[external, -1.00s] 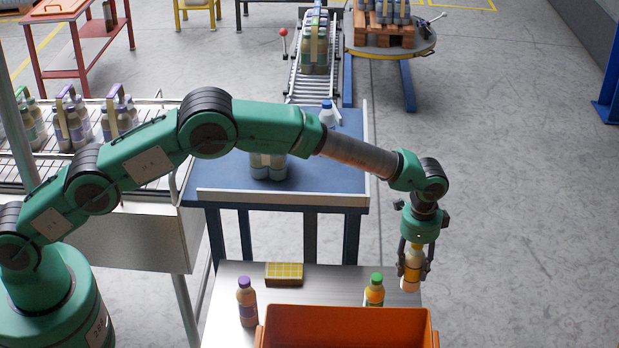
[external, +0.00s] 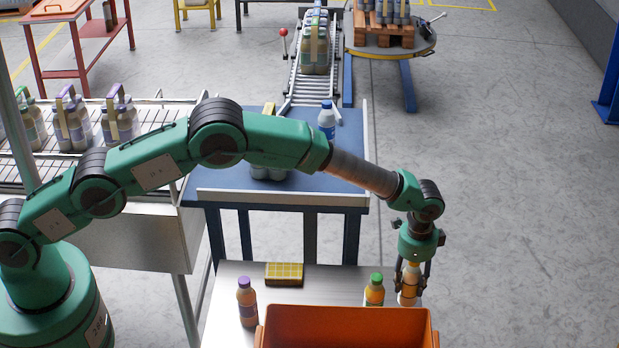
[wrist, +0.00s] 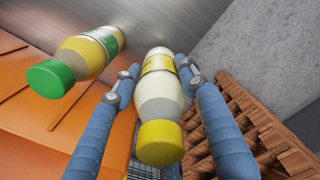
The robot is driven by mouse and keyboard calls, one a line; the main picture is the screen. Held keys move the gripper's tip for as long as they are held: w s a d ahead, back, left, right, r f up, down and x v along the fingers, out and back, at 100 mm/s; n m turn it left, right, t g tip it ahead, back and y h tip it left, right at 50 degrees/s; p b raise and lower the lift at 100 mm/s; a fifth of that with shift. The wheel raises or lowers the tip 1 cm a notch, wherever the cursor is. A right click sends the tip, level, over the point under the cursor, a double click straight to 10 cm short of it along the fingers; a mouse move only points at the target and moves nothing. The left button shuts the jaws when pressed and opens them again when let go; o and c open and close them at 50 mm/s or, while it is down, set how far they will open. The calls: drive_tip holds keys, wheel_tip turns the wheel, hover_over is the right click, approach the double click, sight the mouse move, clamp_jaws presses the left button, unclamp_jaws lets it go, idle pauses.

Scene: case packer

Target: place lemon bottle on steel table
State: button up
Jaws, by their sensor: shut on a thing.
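The lemon bottle (wrist: 160,100), pale with a yellow cap and yellow label, is between the fingers of my gripper (wrist: 160,85) in the wrist view. My gripper (external: 410,280) is shut on it and points down at the right edge of the steel table (external: 350,285) in the external view. The bottle (external: 409,288) looks upright; whether its base touches the table I cannot tell.
An orange crate (external: 345,312) fills the table's front. Behind is a blue table (external: 320,180) with a blue-capped bottle (external: 326,120). The steel table's middle is clear.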

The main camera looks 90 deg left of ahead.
sight(409, 291)
drive_tip(key=shift+f+p, duration=0.3)
drive_tip(key=shift+f, duration=1.55)
drive_tip(key=shift+f, duration=0.1)
drive_tip(key=o, duration=1.4)
drive_tip(key=shift+f, duration=0.1)
wheel_tip(409, 291, up, 12)
drive_tip(key=shift+r+b, duration=0.2)
drive_tip(key=shift+b, duration=0.65)
